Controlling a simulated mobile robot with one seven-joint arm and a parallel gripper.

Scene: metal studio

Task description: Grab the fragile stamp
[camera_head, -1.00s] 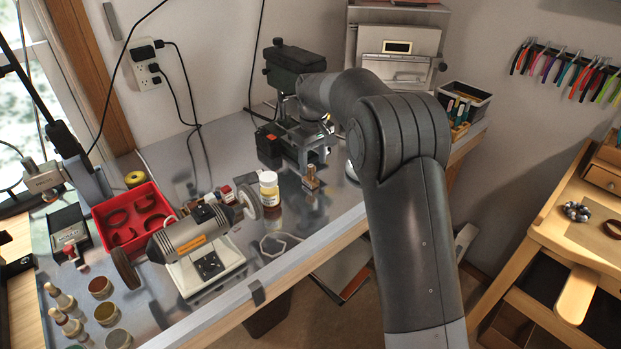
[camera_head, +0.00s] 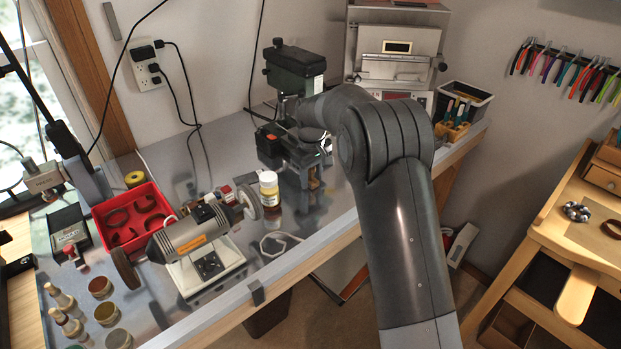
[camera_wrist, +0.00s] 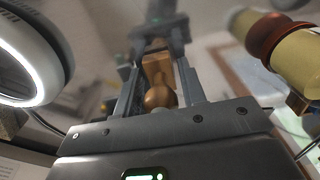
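The stamp (camera_head: 314,180), small and brown-gold, stands on the metal bench top in the head view, partly hidden by my gripper. My gripper (camera_head: 310,172) is down around it. In the wrist view, the stamp (camera_wrist: 158,97) shows a rounded knob and a squarer block, and lies between the two fingers of my gripper (camera_wrist: 160,80). The fingers stand apart on either side, with narrow gaps seeming to show. Contact at the fingertips is hard to make out.
A dark green drill press (camera_head: 292,68) stands close behind my gripper. A tool box (camera_head: 462,105) stands at right. The bench's front edge (camera_head: 325,243) is near.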

